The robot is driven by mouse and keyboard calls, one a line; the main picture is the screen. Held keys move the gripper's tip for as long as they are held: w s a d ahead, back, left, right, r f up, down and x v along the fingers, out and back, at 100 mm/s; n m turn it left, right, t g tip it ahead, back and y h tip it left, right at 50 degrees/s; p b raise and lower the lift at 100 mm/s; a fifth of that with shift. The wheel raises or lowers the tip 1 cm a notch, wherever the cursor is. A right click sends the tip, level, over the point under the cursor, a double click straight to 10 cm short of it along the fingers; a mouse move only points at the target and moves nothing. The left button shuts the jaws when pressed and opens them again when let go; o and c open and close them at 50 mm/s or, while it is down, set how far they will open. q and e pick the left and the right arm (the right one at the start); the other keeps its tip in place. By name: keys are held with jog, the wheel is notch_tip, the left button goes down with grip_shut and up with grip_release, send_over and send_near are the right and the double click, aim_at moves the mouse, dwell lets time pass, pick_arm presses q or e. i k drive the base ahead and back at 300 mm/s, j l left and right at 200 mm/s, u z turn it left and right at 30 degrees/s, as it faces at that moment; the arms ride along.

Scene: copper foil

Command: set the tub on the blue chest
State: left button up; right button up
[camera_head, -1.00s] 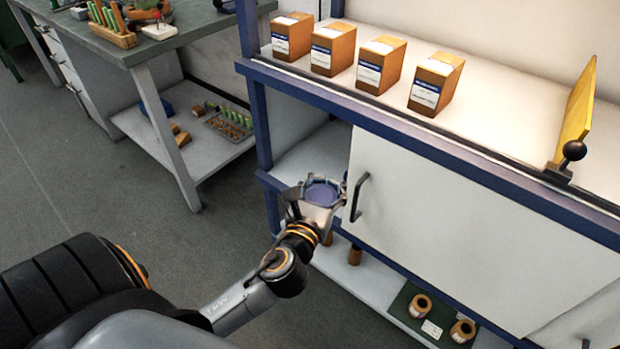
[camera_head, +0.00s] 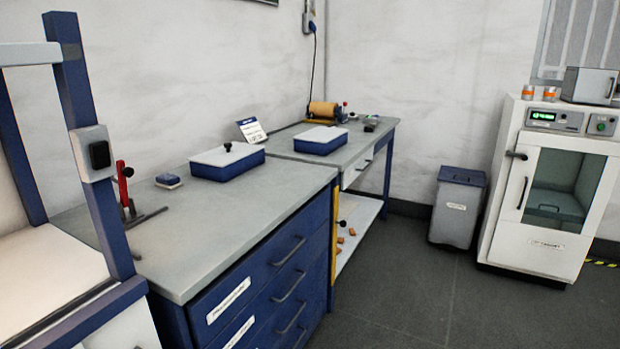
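The blue chest (camera_head: 215,222) stands at centre left, with a grey top and blue drawers with dark handles and white labels. On its top, a blue box with a white lid (camera_head: 228,161) sits towards the back. A small blue block (camera_head: 168,181) lies left of it, and a red-handled metal stand (camera_head: 124,190) is at the left end. The front middle of the top is bare. Neither gripper is in view now, and I see no tub in a gripper.
A blue post with a switch box (camera_head: 93,152) and a white-topped bench rise at the left. A second bench (camera_head: 355,153) with another lidded box adjoins the chest. A grey bin (camera_head: 457,208) and a white glass-door cabinet (camera_head: 548,210) stand right. The floor in front is clear.

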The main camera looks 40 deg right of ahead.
aim_at(253, 200)
jog(key=i+l+z, duration=0.1)
jog(key=z, duration=0.3)
jog(key=i+z, duration=0.1)
jog(key=z, duration=0.3)
jog(key=i+l+z, duration=0.1)
jog(key=z, duration=0.3)
jog(key=i+z, duration=0.1)
jog(key=z, duration=0.3)
